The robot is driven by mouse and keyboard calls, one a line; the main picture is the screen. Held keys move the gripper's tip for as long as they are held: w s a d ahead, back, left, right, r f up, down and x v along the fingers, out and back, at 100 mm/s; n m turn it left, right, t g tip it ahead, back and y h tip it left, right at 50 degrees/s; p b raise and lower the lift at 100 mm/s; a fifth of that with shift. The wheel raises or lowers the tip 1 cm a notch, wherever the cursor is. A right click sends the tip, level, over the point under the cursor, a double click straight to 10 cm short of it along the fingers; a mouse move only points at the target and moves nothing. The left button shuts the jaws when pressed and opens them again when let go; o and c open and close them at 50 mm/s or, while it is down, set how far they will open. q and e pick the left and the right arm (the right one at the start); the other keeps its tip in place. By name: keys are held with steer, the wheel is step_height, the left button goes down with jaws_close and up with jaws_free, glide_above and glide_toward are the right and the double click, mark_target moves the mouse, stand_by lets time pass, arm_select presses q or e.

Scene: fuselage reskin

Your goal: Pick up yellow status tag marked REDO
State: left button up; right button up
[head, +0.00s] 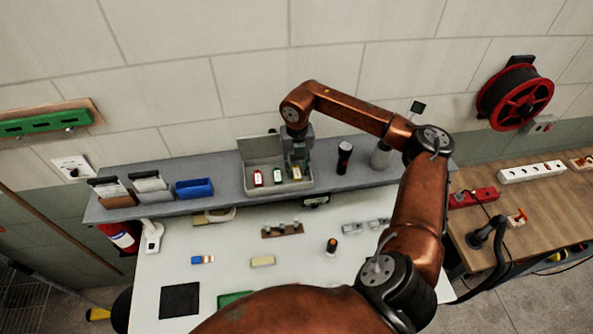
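A yellow tag (297,174) stands in an open grey box (250,156) on the raised shelf, at the right of a row with a red tag (258,179) and a green-marked tag (278,175). The lettering is too small to read. My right gripper (297,165) points down into the box, right above the yellow tag, with its fingertips at or very close to the tag's top. I cannot tell whether the fingers touch it or are closed on it. My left gripper is not in view.
The box's raised lid stands at its back left. A black cylinder (344,157) stands on the shelf (226,180) to the right; a blue bin (194,188) is to the left. Below, the white bench (290,278) holds small parts and a black mat (180,300). The wall is close behind.

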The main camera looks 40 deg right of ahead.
steer(key=shift+w, duration=0.1)
steer(key=shift+c, duration=1.4)
steer(key=c, duration=0.3)
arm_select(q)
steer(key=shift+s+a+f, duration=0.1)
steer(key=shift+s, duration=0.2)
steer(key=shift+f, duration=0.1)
arm_select(e)
steer(key=shift+r, duration=0.1)
